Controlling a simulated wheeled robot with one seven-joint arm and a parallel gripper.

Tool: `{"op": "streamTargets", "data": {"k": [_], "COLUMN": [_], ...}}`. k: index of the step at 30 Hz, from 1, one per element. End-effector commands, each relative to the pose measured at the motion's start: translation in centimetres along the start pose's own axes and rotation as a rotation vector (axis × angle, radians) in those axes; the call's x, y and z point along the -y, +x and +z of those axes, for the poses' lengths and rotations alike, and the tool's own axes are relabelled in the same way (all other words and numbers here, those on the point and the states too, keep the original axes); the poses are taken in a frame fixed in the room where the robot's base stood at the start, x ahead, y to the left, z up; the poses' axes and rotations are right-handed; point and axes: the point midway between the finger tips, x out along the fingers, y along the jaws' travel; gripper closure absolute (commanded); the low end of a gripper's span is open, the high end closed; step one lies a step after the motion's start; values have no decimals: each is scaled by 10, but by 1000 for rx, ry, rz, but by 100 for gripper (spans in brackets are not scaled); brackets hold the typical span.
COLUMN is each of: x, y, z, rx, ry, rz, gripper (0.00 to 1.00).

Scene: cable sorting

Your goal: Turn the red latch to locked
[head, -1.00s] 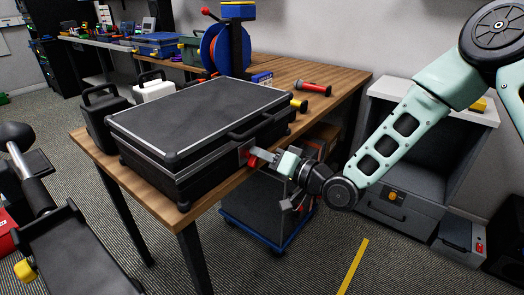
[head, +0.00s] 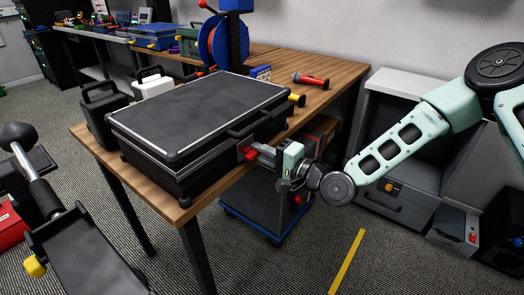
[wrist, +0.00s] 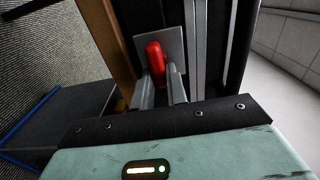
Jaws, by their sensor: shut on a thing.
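The red latch (head: 248,153) is on a metal plate on the front side of the closed black case (head: 200,107). In the wrist view the latch (wrist: 155,58) stands on its square grey plate (wrist: 174,42), with its lower end between my fingers. My gripper (head: 256,149) reaches the latch from the right in the head view. In the wrist view my gripper (wrist: 160,88) is shut on the latch. The fingers cover part of it, and I cannot read any locked or unlocked mark.
The case lies on a wooden table (head: 312,107) near its front edge. A red flashlight (head: 311,80) and a yellow-ended tool (head: 298,99) lie behind it to the right. A small black case (head: 104,118) and a white one (head: 153,83) stand at the left. A blue-edged cart (head: 260,222) is below.

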Motion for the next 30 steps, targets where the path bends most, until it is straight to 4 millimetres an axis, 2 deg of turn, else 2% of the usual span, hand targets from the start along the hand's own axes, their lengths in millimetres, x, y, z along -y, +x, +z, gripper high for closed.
{"op": "streamTargets", "data": {"k": [19,20,21,22,30], "x": [-2,-2,-2,-2,-1], "y": [-1,0,0,0,-1], "z": [0,0,0,0,0], "rx": [0,0,0,0,0], "ry": [47,47,47,47,45], "rz": [3,3,2,2,1], "gripper": [100,77,66,64,64]}}
